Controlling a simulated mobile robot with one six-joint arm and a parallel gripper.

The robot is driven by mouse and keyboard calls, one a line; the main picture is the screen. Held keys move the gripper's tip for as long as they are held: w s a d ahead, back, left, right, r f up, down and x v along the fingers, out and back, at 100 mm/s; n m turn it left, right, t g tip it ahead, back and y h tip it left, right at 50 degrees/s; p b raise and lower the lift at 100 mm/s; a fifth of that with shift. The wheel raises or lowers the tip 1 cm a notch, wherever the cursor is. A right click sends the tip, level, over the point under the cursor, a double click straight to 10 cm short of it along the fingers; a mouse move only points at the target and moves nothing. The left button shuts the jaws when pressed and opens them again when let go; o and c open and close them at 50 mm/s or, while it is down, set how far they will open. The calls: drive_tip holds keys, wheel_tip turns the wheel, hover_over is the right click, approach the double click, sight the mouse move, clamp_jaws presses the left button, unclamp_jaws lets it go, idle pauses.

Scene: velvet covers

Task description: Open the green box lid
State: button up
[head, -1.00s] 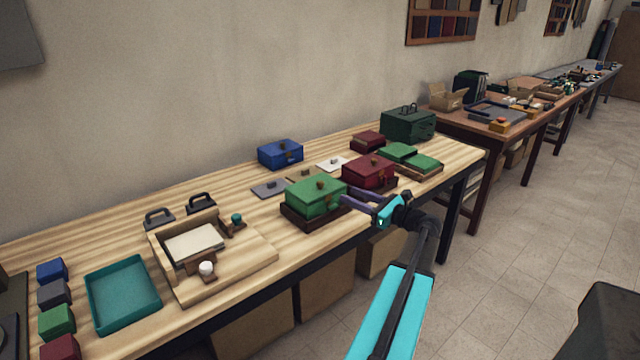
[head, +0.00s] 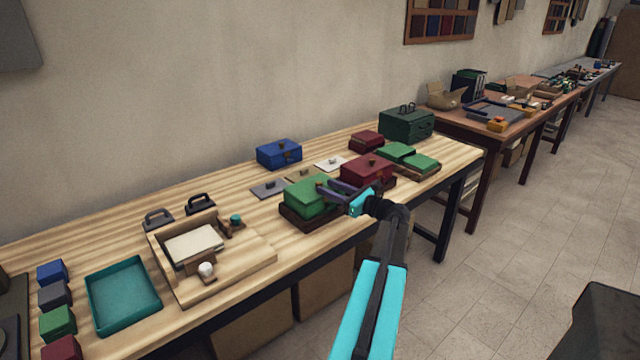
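The green box (head: 305,197) sits on a dark brown base near the front edge of the light wood table, its lid down. A small brown knob (head: 320,185) stands on the lid, partly covered by my fingers. My gripper (head: 325,189) is over the right side of the lid, coming from the right, with its dark purple fingers apart and their tips at the knob. I cannot tell whether they touch it.
A dark red box (head: 368,169) stands close behind and right of my gripper. A blue box (head: 279,154) is at the back, with flat knobbed plates (head: 268,188) between. A wooden fixture (head: 215,262) and teal tray (head: 122,293) are at left.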

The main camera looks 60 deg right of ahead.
sight(319, 182)
drive_tip(key=shift+w+d, duration=0.15)
drive_tip(key=shift+w, duration=1.05)
drive_tip(key=shift+w+d, duration=0.15)
drive_tip(key=shift+w, duration=1.05)
clamp_jaws()
